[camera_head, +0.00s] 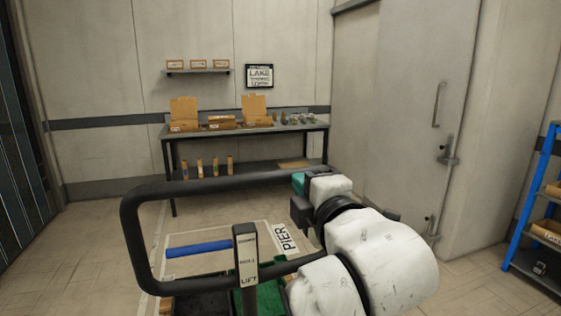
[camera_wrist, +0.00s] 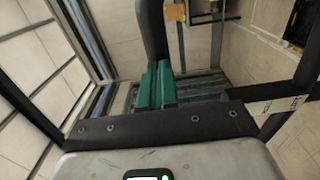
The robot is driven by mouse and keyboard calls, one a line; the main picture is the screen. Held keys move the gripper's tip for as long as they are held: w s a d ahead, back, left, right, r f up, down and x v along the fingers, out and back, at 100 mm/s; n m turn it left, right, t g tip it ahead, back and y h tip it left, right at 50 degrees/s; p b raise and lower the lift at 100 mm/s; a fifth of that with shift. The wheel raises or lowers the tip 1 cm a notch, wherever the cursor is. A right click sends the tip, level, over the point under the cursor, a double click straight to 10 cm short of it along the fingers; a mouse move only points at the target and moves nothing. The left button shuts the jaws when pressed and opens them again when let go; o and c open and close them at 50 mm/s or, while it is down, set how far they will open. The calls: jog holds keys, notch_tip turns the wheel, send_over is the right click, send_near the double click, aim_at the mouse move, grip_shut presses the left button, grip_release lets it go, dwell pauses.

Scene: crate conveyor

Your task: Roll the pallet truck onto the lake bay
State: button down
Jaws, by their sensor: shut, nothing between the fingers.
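The pallet truck's black loop handle (camera_head: 205,187) fills the front of the head view, with a post (camera_head: 245,262) marked "LIFT" in its lower middle. Under it are the green (camera_head: 268,297) and dark (camera_head: 200,304) parts of what lies below, mostly hidden. My gripper (camera_head: 298,182) is at the right end of the loop's top bar. In the wrist view its teal fingers (camera_wrist: 155,86) are shut with nothing between them, close to a black bar (camera_wrist: 151,30); I cannot tell whether they touch it. A framed "LAKE" sign (camera_head: 260,76) hangs on the back wall.
A workbench (camera_head: 290,128) with cardboard boxes stands along the back wall. A floor outline with a "PIER" label (camera_head: 286,239) and a blue bar (camera_head: 198,248) lie ahead. A grey door (camera_head: 405,110) and blue shelving (camera_head: 543,200) are at right. Floor at left is clear.

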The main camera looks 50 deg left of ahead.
aim_at(291, 171)
jog(key=shift+x, duration=3.1)
jog(key=v, duration=1)
